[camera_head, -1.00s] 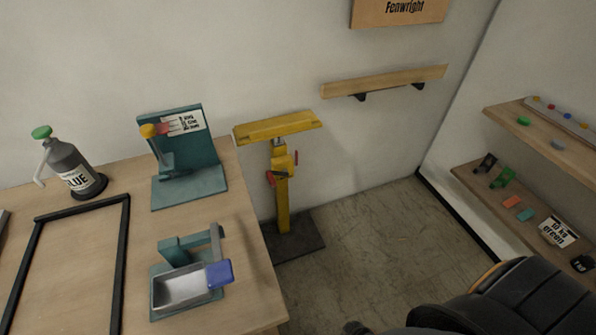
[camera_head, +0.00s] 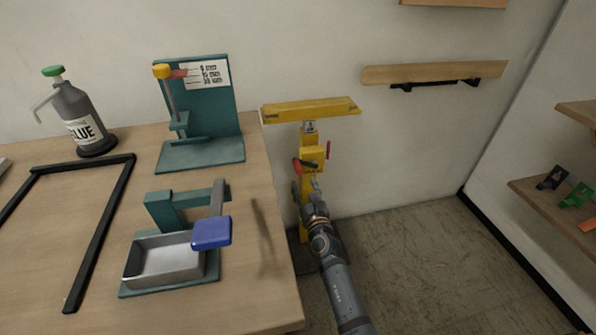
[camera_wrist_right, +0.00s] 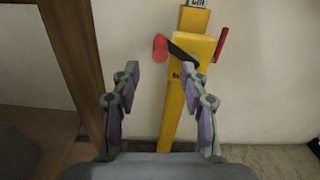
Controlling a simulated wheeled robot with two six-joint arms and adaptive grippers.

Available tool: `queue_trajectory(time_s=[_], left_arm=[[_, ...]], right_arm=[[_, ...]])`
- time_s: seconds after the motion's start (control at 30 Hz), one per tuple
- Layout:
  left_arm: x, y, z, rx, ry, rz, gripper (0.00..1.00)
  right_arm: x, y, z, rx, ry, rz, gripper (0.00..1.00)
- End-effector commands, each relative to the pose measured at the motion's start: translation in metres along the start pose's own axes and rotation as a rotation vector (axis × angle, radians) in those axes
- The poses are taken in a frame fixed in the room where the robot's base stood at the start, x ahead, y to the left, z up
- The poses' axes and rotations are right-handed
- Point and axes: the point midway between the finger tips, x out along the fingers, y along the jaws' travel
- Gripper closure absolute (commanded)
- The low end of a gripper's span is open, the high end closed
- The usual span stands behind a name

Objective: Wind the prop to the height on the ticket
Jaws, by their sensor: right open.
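The yellow prop (camera_head: 310,112) stands upright on the floor against the wall, right of the workbench, with a flat bar on top. Its yellow housing (camera_head: 313,158) carries a red crank knob (camera_head: 299,167) on the left and a red lever (camera_head: 328,150) on the right. They also show in the right wrist view: the knob (camera_wrist_right: 160,48) on a black crank arm, and the lever (camera_wrist_right: 221,44). My right gripper (camera_wrist_right: 164,80) is open and empty, in front of the post and below the knob. In the head view the gripper (camera_head: 312,190) partly hides the lower post. I cannot identify the ticket.
The workbench (camera_head: 258,235) edge runs close left of my right arm. On it are a teal press (camera_head: 215,110) with a printed card, a metal tray fixture (camera_head: 165,262), a black frame (camera_head: 98,235) and a glue bottle (camera_head: 80,120). A wall ledge (camera_head: 430,72) is at right.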

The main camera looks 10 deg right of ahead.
Motion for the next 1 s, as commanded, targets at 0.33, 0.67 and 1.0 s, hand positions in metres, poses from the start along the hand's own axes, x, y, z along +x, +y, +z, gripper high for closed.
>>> queue_trajectory(time_s=[0.33, 0.67, 1.0], left_arm=[[-0.007, 0.003, -0.012, -0.001, 0.001, 0.006, 1.00], [-0.024, 0.007, -0.026, -0.003, -0.006, 0.014, 1.00], [-0.024, 0.007, -0.026, -0.003, -0.005, 0.014, 1.00]], right_arm=[[0.072, -0.001, -0.001, 0.002, -0.001, 0.000, 0.55], [0.096, -0.001, 0.000, 0.003, 0.001, 0.000, 0.55], [0.096, -0.001, 0.000, 0.003, 0.001, -0.001, 0.78]])
